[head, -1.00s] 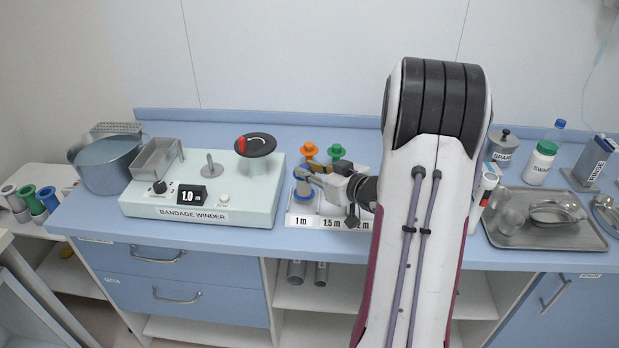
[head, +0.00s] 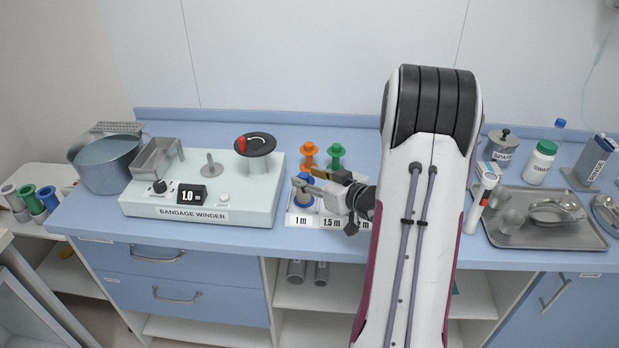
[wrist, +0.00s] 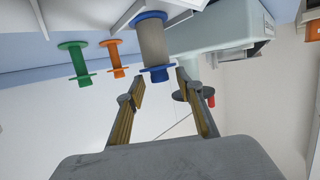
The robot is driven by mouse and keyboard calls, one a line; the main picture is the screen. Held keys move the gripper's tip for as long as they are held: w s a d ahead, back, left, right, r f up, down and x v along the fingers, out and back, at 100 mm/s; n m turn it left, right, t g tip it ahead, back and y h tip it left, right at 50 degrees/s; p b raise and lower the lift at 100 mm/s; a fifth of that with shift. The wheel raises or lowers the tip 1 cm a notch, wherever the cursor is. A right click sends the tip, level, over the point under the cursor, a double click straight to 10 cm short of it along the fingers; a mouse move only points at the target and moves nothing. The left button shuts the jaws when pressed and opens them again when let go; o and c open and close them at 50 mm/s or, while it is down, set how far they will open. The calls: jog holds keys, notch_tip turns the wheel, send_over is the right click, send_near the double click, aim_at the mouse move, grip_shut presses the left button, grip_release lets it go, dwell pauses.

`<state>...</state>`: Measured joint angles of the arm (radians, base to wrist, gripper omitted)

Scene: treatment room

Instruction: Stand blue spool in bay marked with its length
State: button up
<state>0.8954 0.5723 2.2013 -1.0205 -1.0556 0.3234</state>
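The blue spool (head: 304,196), wound with grey-beige bandage, stands about upright in the white rack's bay behind the "1 m" label (head: 300,221). In the wrist view the spool (wrist: 153,42) appears upside down, its wide blue flange at the white rack (wrist: 184,8). My gripper (head: 309,185) is at the spool's upper part. In the wrist view my gripper's fingers (wrist: 160,78) are apart, one on each side of the spool's small end, with gaps showing.
An orange spool (head: 309,155) and a green spool (head: 336,156) stand behind the rack's labelled bays. The winder (head: 250,200) is left of the rack, its crank disc (head: 262,147) raised. A white tube (head: 481,200) and a metal tray (head: 505,236) are to the right.

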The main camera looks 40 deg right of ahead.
jog(key=shift+r, duration=0.2)
jog(key=v, duration=1.2)
dwell(0.4)
jog(key=shift+w, duration=0.1)
dwell(0.4)
jog(key=a+r+m+g+h, duration=0.1)
jog(key=a+r+g+h, duration=0.4)
jog(key=a+r, duration=0.4)
jog(key=s+a+g+y, duration=0.2)
jog(key=s+a, duration=0.6)
jog(key=a, duration=0.3)
jog(key=s+a+n+g+y, duration=0.1)
jog(key=s+a+g+y, duration=0.1)
jog(key=s+a, duration=0.7)
jog(key=a+y, duration=0.1)
jog(key=a, duration=0.1)
jog(key=shift+a+f, duration=0.15)
jog(key=shift+a, duration=0.15)
